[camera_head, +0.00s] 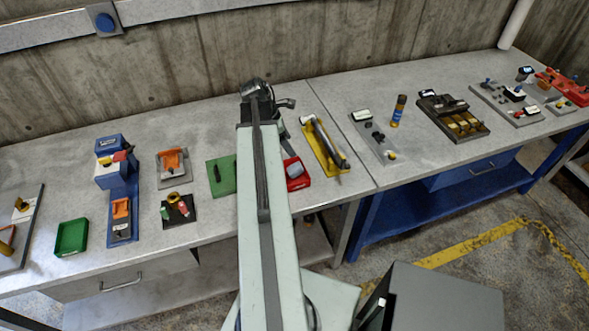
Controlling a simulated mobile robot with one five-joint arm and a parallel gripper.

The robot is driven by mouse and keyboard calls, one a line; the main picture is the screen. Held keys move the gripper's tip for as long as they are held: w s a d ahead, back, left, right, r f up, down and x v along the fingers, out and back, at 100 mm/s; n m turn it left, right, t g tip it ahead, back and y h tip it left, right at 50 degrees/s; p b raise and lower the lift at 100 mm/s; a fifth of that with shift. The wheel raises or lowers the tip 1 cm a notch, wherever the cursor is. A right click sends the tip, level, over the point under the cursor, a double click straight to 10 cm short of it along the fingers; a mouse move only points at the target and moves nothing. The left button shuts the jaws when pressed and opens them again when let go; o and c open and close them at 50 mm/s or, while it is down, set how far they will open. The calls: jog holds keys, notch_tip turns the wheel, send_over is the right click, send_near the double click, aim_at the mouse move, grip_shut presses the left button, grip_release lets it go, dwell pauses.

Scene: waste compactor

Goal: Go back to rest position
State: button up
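My pale green arm reaches forward from the bottom of the head view over the workbench (215,140). My gripper (284,104) is at its far end, near the back of the bench and the concrete wall. It looks small and dark, and I cannot tell whether its fingers are open or shut. I see no object clearly held in it. My arm hides part of the bench and of the things beside it.
Left of my arm are a green board (222,175), a black board (179,210), a blue fixture (122,200) and a green tray (72,237). Right are a red bin (297,174), a yellow holder (325,145) and a can (398,110). A grey box (445,298) stands front right.

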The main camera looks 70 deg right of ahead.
jog(key=shift+w+a+r, duration=0.1)
jog(key=shift+w+r, duration=0.05)
jog(key=shift+r, duration=0.1)
dwell(0.4)
jog(key=w+a+f+n+t+h+b, duration=0.1)
jog(key=w+a+f+n+b, duration=0.15)
jog(key=w+a, duration=0.95)
jog(key=w+a+f+n+t+b, duration=0.15)
jog(key=w+a+n, duration=0.25)
jog(key=w+a, duration=0.9)
jog(key=w+a+f+m+y, duration=0.1)
jog(key=a+m, duration=0.3)
jog(key=a, duration=0.6)
jog(key=w+a+f+m+t+y+b, duration=0.1)
jog(key=w+a+m, duration=0.2)
jog(key=a, duration=0.8)
jog(key=w+a+f+m+y+b, duration=0.1)
jog(key=w+a+m, duration=0.2)
jog(key=a+m, duration=0.3)
jog(key=a, duration=0.5)
jog(key=shift+f, duration=0.3)
jog(key=shift+t, duration=0.25)
